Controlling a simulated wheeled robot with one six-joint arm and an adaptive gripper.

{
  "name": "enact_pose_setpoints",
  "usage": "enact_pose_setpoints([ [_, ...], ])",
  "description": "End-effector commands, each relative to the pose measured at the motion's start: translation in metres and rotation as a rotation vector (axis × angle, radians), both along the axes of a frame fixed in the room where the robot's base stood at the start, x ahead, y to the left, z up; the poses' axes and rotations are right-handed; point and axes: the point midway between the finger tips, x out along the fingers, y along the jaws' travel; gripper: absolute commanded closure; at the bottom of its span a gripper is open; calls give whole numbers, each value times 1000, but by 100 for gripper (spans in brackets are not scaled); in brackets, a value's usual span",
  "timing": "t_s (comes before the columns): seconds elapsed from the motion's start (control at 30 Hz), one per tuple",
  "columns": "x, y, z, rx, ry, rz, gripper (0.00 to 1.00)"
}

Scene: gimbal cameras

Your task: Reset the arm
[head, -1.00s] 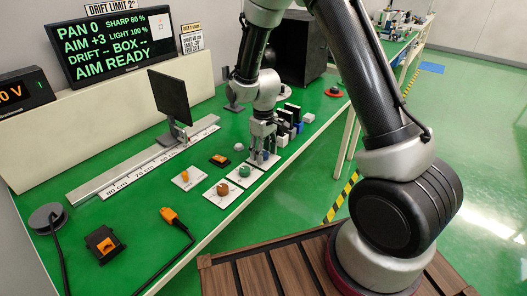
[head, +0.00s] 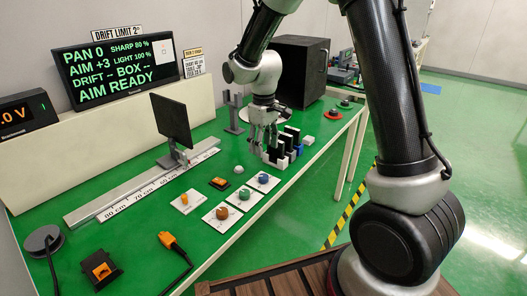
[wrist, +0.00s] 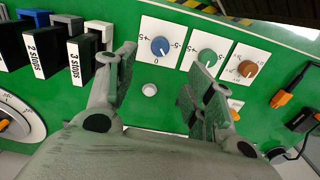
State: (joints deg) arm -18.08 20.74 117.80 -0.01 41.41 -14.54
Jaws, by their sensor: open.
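My gripper (head: 263,143) is open and empty, raised above the green bench beside the black and white blocks. In the wrist view its two fingers (wrist: 165,80) stand apart with nothing between them but bench surface and a small white dome (wrist: 149,90). The blue knob (head: 263,179), green knob (head: 244,194) and brown knob (head: 222,212) sit on white dial plates, clear of the fingers. In the wrist view the blue knob (wrist: 160,46) points near 0. The display (head: 118,68) reads PAN 0, AIM +3, DRIFT - BOX, AIM READY.
Upright blocks labelled "2 stops" (wrist: 36,47) and "3 stops" (wrist: 82,60) stand close to the gripper. A black panel (head: 171,118) stands on the scale rail (head: 95,208). A large black box (head: 300,72) is behind. Orange-topped switches and a cable lie at the front left.

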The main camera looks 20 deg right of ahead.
Motion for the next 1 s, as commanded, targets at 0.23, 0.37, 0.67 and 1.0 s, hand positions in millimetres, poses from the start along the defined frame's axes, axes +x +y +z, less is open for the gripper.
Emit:
enact_pose_setpoints([
  [0.23,0,0,0,0,0,-4,47],
  [0.37,-16,-5,-5,-18,51,-57,47],
  [0.67,-108,-53,52,-36,92,-229,47],
  [1.0,-216,-116,133,37,-96,-443,47],
])
